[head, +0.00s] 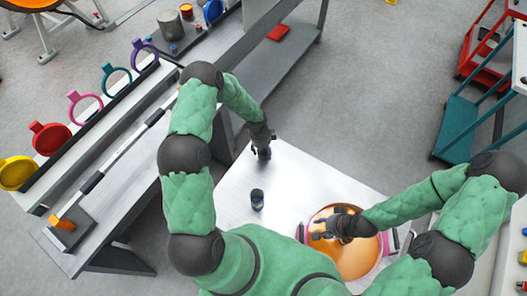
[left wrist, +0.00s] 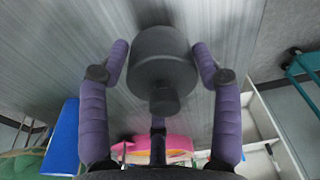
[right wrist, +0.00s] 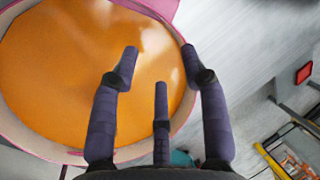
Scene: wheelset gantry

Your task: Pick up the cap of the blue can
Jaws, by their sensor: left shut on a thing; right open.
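The blue can (head: 257,200) stands upright on the pale table in the head view. A blue shape at the lower left of the left wrist view (left wrist: 66,138) appears to be the same can. A dark grey round cap with a knob (left wrist: 162,65) sits between the fingers of my left gripper (left wrist: 160,75). My left gripper in the head view (head: 263,153) is beyond the can, near the table's far left edge. It is shut on the cap. My right gripper (head: 322,235) is open and empty above the orange bowl; it also shows in the right wrist view (right wrist: 160,70).
The large orange bowl (head: 350,258) with pink handles stands at the front right of the table (head: 305,180). A grey bench (head: 125,185) with coloured rings runs along the left. The table's middle is clear.

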